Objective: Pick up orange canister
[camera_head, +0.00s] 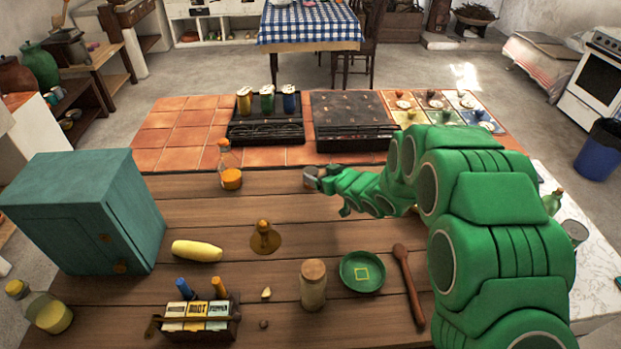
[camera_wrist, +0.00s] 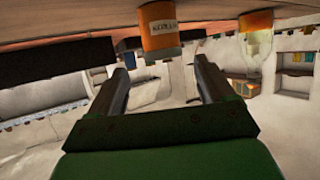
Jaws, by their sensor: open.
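The orange canister (camera_wrist: 160,28) has a pale label with dark lettering and a grey end. In the wrist view, which shows the room upside down, it stands on the wooden table just beyond my fingertips, across between them sideways. In the head view, a small grey-topped brownish piece at my gripper's tip looks like the canister (camera_head: 309,179); my gripper and arm hide part of it. My gripper (camera_wrist: 162,66) is open, with nothing between its two dark fingers. In the head view, my gripper (camera_head: 326,184) reaches leftward over the table near its tiled far part.
A glass bottle with orange contents (camera_head: 231,178) stands left of the canister; it also shows in the wrist view (camera_wrist: 256,40). A black tray with tins (camera_head: 266,132) and a dark stove plate (camera_head: 352,125) lie behind. A brass bell-like thing (camera_head: 264,239) stands nearer. The planks between are clear.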

